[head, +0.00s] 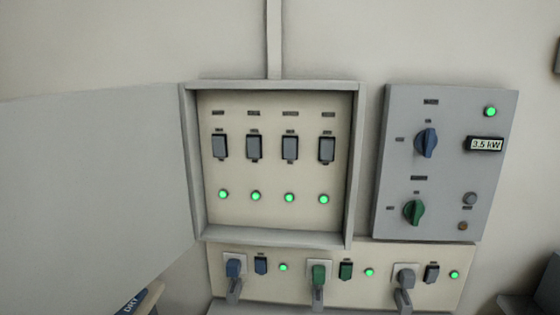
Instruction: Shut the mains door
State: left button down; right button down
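The mains door (90,190) is a large grey panel on the left, hinged at the left side of the mains box (355,170). It stands wide open, swung out to the left and toward me. Inside the box are a row of dark switches (254,147) and a row of lit green lamps (256,196). Neither of my grippers shows in the head view.
A grey control panel (450,200) with a blue knob (426,142), a green knob (414,212) and a 3.5 kW display (485,144) is right of the box. Below, a socket strip (335,262) holds plugs that stick out. A dark object (545,285) is at lower right.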

aim_at(94, 201)
jog(key=k+u, duration=0.3)
jog(key=k+j+u, duration=0.15)
jog(key=k+u, duration=0.15)
jog(key=k, duration=0.25)
